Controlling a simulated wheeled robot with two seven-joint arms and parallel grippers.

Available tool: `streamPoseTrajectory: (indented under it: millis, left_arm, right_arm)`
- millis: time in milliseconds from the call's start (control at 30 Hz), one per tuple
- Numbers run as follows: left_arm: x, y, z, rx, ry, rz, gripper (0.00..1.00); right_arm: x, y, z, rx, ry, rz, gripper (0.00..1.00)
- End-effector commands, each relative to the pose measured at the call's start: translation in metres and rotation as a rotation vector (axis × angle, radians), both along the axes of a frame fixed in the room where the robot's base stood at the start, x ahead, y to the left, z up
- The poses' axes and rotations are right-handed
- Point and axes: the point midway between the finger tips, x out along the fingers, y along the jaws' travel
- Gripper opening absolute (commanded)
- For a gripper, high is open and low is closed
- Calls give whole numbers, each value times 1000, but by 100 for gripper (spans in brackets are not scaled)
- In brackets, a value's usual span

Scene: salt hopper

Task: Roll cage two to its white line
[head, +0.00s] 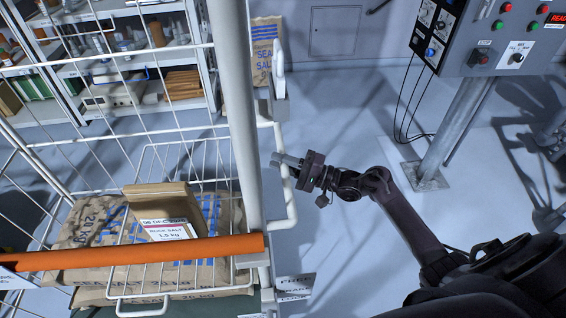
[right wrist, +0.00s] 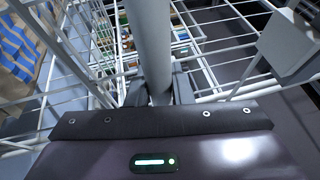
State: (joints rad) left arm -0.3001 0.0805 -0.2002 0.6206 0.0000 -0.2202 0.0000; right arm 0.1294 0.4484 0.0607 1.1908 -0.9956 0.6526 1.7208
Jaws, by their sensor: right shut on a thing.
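A white wire roll cage (head: 240,120) fills the left of the head view, with an orange bar (head: 130,253) across its near side. No number on it is readable. A white tube handle (head: 291,205) stands out from its right side. My right gripper (head: 286,161) is shut on this upright handle from the right. In the right wrist view the tube (right wrist: 151,40) runs between the two fingers (right wrist: 158,90). No white floor line shows clearly. My left gripper is out of view.
A shelf unit (head: 130,70) with goods stands behind the cage. A sea salt sack (head: 265,50) stands upright behind the cage's right side. A grey control panel (head: 490,35) on a post (head: 452,120) stands at the right. The floor between cage and post looks clear.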

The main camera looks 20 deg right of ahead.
Motion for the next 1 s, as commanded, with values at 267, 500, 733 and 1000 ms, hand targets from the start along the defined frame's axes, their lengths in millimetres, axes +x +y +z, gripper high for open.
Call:
streamPoseTrajectory:
  millis: [267, 500, 733, 1000]
  left_arm:
    - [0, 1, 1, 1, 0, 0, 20]
    - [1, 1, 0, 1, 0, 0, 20]
    - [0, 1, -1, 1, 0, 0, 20]
    - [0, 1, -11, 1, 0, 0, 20]
  right_arm:
    - [2, 4, 9, 8, -17, 9, 25]
    - [1, 3, 5, 4, -10, 7, 41]
    - [-2, -1, 1, 3, -5, 6, 41]
    - [-30, -33, -8, 1, -5, 6, 41]
